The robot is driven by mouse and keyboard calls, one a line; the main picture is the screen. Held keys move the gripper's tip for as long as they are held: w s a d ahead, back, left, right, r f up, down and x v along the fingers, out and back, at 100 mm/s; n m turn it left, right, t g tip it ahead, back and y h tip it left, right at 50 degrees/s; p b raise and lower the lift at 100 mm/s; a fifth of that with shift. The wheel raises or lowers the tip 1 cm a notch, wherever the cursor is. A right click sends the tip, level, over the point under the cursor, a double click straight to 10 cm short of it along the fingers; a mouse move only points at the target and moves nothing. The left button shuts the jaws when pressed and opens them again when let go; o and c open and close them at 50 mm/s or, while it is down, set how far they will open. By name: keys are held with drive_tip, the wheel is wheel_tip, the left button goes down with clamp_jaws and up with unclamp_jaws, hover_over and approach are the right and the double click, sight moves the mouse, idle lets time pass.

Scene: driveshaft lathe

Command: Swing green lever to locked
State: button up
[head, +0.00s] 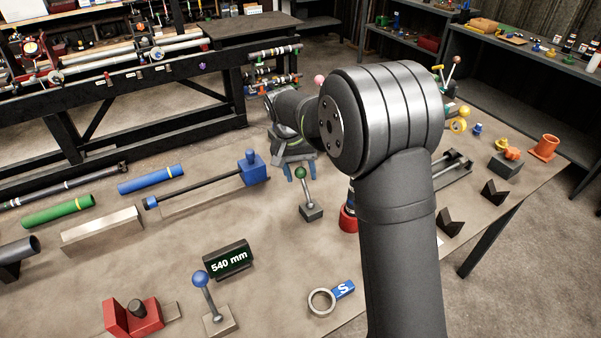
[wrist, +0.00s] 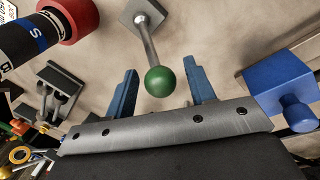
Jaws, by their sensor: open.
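The green lever (head: 301,174) has a green ball on a thin metal rod that rises from a small dark base block on the table. In the head view it stands nearly upright, leaning slightly left. In the wrist view its green ball (wrist: 160,81) lies between the two blue fingers of my gripper (wrist: 163,88), with a gap on each side. My gripper (head: 300,171) is open and points down just behind and above the ball in the head view. Whether a finger touches the ball cannot be told; none seems to.
A blue block on a long rail (head: 250,168) stands left of the lever. A red-based cylinder (head: 348,219) stands to its right, partly behind my arm. A blue-ball lever (head: 200,280), a 540 mm sign (head: 228,260) and a ring tag (head: 322,301) are in front. Table between is clear.

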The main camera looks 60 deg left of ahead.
drive_tip(key=shift+f, duration=0.15)
drive_tip(key=shift+c, duration=0.2)
clamp_jaws()
